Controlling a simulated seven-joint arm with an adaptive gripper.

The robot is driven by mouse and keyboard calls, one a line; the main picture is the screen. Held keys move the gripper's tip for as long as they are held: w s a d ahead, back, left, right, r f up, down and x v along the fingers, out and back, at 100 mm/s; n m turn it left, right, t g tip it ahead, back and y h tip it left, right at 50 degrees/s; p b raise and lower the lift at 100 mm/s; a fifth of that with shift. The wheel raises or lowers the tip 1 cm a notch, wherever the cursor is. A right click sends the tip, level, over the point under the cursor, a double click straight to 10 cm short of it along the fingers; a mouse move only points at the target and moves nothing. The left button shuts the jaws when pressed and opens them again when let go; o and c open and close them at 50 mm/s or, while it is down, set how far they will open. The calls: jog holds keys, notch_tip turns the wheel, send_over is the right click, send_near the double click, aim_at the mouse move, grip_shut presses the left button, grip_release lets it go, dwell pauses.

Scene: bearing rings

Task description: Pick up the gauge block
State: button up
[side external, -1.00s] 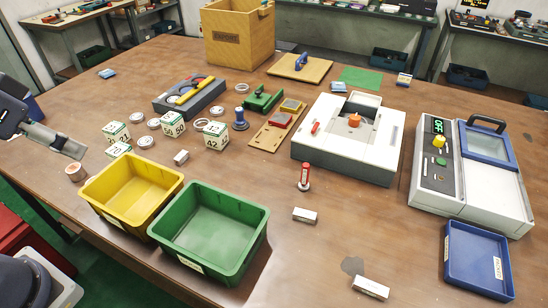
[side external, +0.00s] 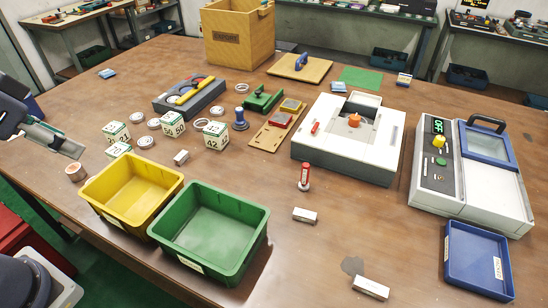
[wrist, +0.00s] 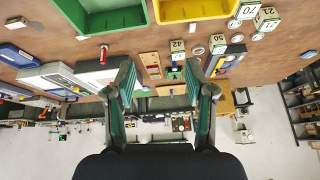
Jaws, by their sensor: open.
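Three small silver-white rectangular blocks lie apart on the table, and I cannot tell which is the gauge block. One block (side external: 305,215) is right of the green bin. Another block (side external: 370,287) is at the front near a dark stain. The third block (side external: 181,157) is just behind the yellow bin. The first block also shows in the wrist view (wrist: 82,37), left of my fingers. My gripper (side external: 72,148) is at the left edge, above the table and away from all three blocks. In the wrist view my gripper (wrist: 164,68) has its fingers spread and empty.
The yellow bin (side external: 99,193) and green bin (side external: 180,258) stand at the front. Numbered cubes (side external: 215,136) and metal rings stand behind them. A red post (side external: 304,178), a white fixture (side external: 345,158) and a blue tray (side external: 477,288) are to the right.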

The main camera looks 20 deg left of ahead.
jog(key=w+d+r+m+t, duration=0.1)
jog(key=w+d+r+m, duration=0.15)
jog(key=w+m, duration=0.2)
jog(key=w+d+r+m, duration=0.2)
jog(key=w+r+m, duration=0.15)
jog(key=w, duration=0.25)
jog(key=m+g+h, duration=0.4)
jog(key=m+g, duration=0.2)
jog(key=m, duration=0.2)
send_over(305, 214)
jog(key=a, duration=0.3)
notch_tip(305, 214, down, 34)
jog(key=shift+s+d+f, duration=0.1)
jog(key=shift+f, duration=0.05)
jog(key=shift+h, duration=0.3)
jog(key=x, duration=0.6)
